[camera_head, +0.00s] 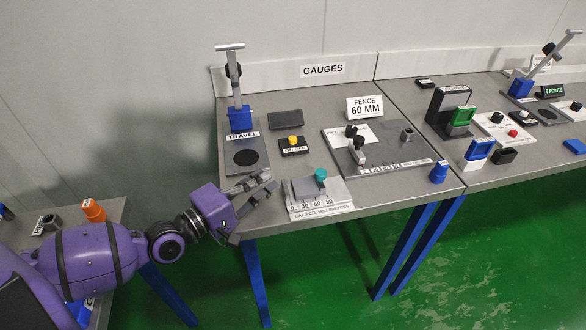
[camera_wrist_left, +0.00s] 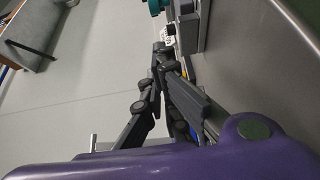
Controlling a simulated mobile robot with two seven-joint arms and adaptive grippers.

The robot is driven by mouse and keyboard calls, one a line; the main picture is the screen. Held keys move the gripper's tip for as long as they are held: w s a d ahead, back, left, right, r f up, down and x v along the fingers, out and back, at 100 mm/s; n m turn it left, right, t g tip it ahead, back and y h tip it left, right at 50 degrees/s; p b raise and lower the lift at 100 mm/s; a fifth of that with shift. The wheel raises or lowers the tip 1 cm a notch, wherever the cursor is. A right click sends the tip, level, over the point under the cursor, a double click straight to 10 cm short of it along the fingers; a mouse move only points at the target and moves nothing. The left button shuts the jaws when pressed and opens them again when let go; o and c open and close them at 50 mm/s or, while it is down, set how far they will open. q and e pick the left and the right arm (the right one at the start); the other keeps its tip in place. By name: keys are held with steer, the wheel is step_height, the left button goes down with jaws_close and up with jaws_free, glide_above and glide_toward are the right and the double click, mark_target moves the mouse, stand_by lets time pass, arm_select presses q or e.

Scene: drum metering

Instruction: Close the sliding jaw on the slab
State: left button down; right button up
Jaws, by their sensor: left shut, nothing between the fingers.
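The caliper (camera_head: 318,207) lies at the near edge of the grey bench, with a millimetre scale along its front. A grey slab (camera_head: 304,188) sits on it, left of the sliding jaw with its teal knob (camera_head: 320,174). Whether the jaw touches the slab is too small to tell. The teal knob also shows at the top of the left wrist view (camera_wrist_left: 155,6). My left gripper (camera_head: 269,181) is shut and empty, just left of the caliper at the bench's front edge. Its fingers also show in the left wrist view (camera_wrist_left: 163,52). My right gripper is out of view.
Behind the caliper are a yellow-button ON/OFF box (camera_head: 293,147) and a travel gauge stand (camera_head: 240,120). The fence plate (camera_head: 385,150) lies to the right, with a blue knob (camera_head: 438,172) near the edge. Green floor (camera_head: 450,260) is open in front.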

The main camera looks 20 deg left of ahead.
mark_target(294, 181)
arm_select(q)
steer(key=x, duration=0.3)
steer(key=p+x, duration=0.1)
steer(key=x, duration=0.1)
steer(key=shift+w+d+r, duration=0.2)
steer(key=shift+w+d, duration=0.05)
steer(key=shift+d, duration=0.05)
steer(key=shift+w+d+r+p, duration=0.15)
steer(key=shift+d+p, duration=0.15)
steer(key=shift+d, duration=0.25)
steer(key=shift+w+d+p, duration=0.15)
steer(key=shift+d+p, duration=0.1)
steer(key=shift+d, duration=0.25)
steer(key=shift+w+d, duration=0.1)
steer(key=shift+d, duration=0.4)
steer(key=shift+f, duration=0.35)
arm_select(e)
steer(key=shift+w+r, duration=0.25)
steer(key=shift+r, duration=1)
